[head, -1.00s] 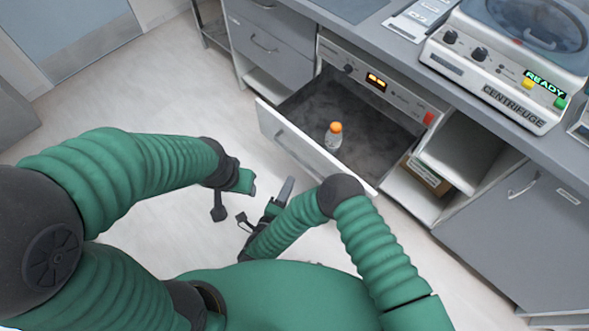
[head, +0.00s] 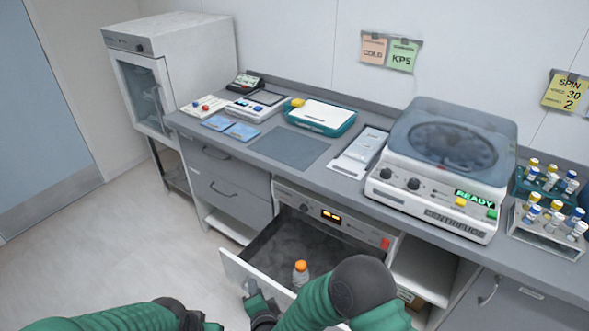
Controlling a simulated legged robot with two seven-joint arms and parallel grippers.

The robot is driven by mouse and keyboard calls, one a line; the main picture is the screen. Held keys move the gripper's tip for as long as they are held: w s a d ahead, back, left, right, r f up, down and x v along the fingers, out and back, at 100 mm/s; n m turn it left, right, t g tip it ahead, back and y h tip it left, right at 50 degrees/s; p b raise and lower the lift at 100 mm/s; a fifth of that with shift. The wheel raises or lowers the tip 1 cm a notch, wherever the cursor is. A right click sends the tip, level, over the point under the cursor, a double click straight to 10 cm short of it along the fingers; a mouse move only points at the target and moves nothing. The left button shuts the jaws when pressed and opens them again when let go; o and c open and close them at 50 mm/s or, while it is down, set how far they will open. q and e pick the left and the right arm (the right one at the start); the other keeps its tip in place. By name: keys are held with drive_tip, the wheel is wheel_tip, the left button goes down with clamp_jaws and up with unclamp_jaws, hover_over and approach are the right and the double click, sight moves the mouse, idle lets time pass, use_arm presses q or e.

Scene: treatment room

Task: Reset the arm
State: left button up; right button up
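My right arm comes in at the bottom centre, its dark elbow in front of the drawer's right end. My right gripper (head: 257,302) is low in front of the open drawer's front panel (head: 238,267). It is small and partly covered, so the gap between its fingers is unclear. No object shows in it. My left gripper (head: 208,325) is at the bottom edge, left of the drawer, mostly cut off; its fingers cannot be made out. A clear bottle with an orange cap (head: 300,273) stands upright inside the drawer, apart from both grippers.
The worktop (head: 245,173) carries a teal tray (head: 320,116), a centrifuge (head: 440,170) reading READY, and tube racks (head: 545,215) at right. A white glass-door cabinet (head: 165,75) stands at the back left. The floor (head: 110,245) to the left is clear.

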drive_tip(key=s+d+r+n+g+h+p, duration=0.1)
drive_tip(key=s+d+r+n+g+p, duration=0.15)
drive_tip(key=d+r, duration=0.4)
drive_tip(key=s+d+r+n+g+h+p, duration=0.1)
drive_tip(key=s+d+r+n+g, duration=0.2)
drive_tip(key=d, duration=0.6)
drive_tip(key=s+d+r+n+g+p, duration=0.1)
drive_tip(key=s+d+r+n+p, duration=0.2)
drive_tip(key=d, duration=0.4)
drive_tip(key=s+d+r+n+g+h, duration=0.1)
drive_tip(key=s+d+r+n+g, duration=0.1)
drive_tip(key=s+d, duration=0.6)
wheel_tip(320, 180, up, 3)
drive_tip(key=shift+s+d+f+g+h, duration=0.2)
drive_tip(key=shift+s+g+h, duration=0.3)
drive_tip(key=shift+s, duration=0.6)
